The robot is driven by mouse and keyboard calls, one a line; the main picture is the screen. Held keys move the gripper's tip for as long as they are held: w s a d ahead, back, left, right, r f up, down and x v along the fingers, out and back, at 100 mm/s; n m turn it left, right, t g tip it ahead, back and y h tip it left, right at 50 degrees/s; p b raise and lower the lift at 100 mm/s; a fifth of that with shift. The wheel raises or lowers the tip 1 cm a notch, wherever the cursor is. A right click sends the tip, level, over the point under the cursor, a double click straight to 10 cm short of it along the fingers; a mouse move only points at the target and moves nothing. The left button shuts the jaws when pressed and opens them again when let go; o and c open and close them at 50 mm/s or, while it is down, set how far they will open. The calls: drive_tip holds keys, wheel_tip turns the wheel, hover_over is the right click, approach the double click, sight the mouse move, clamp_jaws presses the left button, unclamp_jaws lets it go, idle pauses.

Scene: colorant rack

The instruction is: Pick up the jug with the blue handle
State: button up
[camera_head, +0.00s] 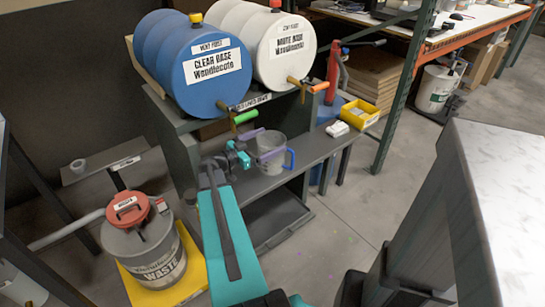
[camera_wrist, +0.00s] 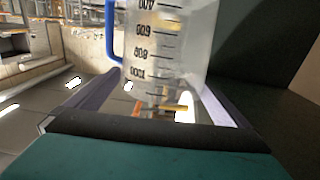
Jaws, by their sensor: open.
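The clear jug (camera_head: 268,146) has a blue handle (camera_head: 291,158) and stands upright on the grey rack's shelf, below the taps. In the wrist view the jug (camera_wrist: 168,45) fills the upper middle, with dark volume marks facing me and its blue handle (camera_wrist: 110,35) on the left. My gripper (camera_head: 273,142) is open, with its purple fingers reaching out level at the jug's left and right sides. The wrist view shows the jug between the open fingers, with no clear grip on it. The jug's top is cut off there, and exact finger contact cannot be told.
Blue (camera_head: 207,65) and white (camera_head: 283,48) drums lie above the shelf; their green-handled (camera_head: 246,117) and orange-handled (camera_head: 320,87) taps hang near the jug. A yellow bin (camera_head: 360,113) stands to the right. A waste bucket (camera_head: 150,250) stands at lower left.

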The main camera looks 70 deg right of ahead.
drive_tip(key=c, duration=1.2)
drive_tip(key=shift+r, duration=0.15)
